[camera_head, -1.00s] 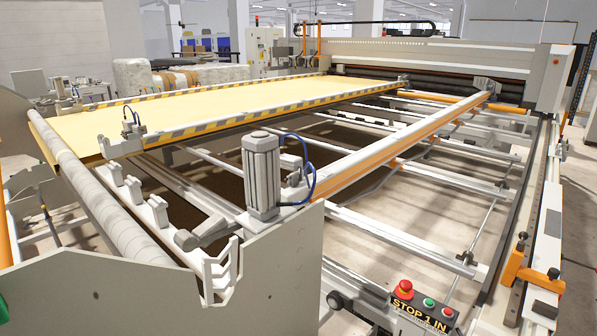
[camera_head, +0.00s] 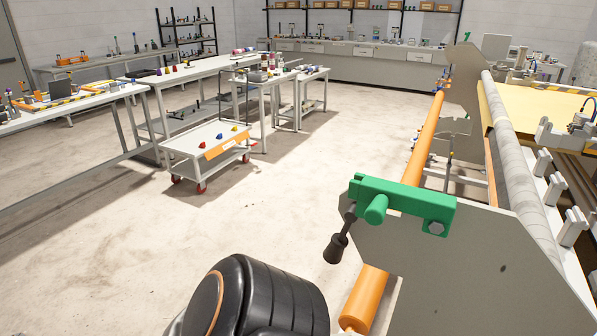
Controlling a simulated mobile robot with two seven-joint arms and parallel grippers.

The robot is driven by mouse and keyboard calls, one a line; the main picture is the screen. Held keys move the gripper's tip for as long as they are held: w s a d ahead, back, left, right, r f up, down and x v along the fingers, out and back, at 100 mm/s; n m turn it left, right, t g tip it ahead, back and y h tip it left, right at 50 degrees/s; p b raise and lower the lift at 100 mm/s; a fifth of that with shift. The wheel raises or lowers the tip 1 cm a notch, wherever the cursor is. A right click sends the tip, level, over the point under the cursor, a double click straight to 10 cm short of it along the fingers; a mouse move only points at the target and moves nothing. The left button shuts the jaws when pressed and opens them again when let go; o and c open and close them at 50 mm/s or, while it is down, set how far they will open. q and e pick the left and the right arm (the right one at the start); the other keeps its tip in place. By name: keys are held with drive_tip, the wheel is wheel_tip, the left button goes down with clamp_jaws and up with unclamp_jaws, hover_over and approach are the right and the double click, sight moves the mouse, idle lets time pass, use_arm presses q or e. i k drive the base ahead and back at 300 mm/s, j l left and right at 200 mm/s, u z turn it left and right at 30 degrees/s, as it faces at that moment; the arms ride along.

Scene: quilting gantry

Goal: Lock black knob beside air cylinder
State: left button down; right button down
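A black knob (camera_head: 336,249) hangs at the end of a short dark lever, beside a green bracket (camera_head: 405,203) with a green round boss. The bracket is fixed to the grey end plate (camera_head: 475,265) of the gantry. The large grey air cylinder seen a second ago is out of view now, so I cannot tell whether this is the knob beside it. Neither of my grippers shows. A black rounded arm part, which looks like mine, fills the bottom centre.
An orange roller (camera_head: 428,137) and a grey roller (camera_head: 517,160) run along the gantry on the right. A white cart (camera_head: 187,146) with small coloured parts stands on the left, near workbenches (camera_head: 200,67). The floor between cart and gantry is clear.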

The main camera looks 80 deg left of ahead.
sight(333, 255)
drive_tip(key=u, duration=2.2)
